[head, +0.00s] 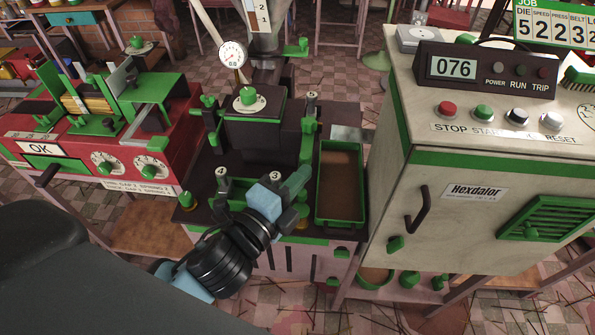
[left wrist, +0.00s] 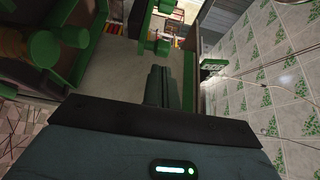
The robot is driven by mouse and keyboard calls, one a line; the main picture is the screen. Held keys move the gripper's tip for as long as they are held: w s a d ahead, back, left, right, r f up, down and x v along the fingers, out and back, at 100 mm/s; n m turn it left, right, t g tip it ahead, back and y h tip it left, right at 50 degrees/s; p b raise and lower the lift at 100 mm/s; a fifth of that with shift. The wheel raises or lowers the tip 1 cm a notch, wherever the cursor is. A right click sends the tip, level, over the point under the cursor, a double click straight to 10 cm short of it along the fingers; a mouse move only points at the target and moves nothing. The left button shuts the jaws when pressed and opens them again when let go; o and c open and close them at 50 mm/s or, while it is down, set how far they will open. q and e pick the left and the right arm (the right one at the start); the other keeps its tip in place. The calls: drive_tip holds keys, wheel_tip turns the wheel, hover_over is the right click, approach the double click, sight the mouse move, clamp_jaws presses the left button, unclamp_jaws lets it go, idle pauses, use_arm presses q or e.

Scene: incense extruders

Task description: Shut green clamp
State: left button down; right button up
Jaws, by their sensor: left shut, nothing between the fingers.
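The dark extruder (head: 255,128) stands in the middle of the head view. Green clamp-like fittings sit on its right side (head: 308,127) and left side (head: 210,118); I cannot tell which is the green clamp or whether it is closed. My left gripper (head: 302,174) reaches in from the lower left, fingers together and empty, in front of the extruder's right side. In the left wrist view the shut fingers (left wrist: 162,85) point toward a green fitting with round knobs (left wrist: 155,42), with no clear contact. My right gripper is not in view.
A green-rimmed tray (head: 341,222) lies just right of my gripper. A red machine (head: 105,150) stands at left. Numbered tags and small green knobs crowd the extruder's bench.

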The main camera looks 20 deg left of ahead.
sight(301, 159)
use_arm(q)
drive_tip(key=shift+w+a, duration=0.25)
drive_tip(key=shift+w, duration=0.2)
drive_tip(key=w, duration=0.1)
drive_tip(key=w+a+p, duration=0.1)
drive_tip(key=w, duration=0.1)
drive_tip(key=shift+w+r, duration=0.15)
drive_tip(key=shift+w, duration=0.05)
drive_tip(key=shift+w+p, duration=0.15)
drive_tip(key=shift+p, duration=0.15)
drive_tip(key=shift+a, duration=0.1)
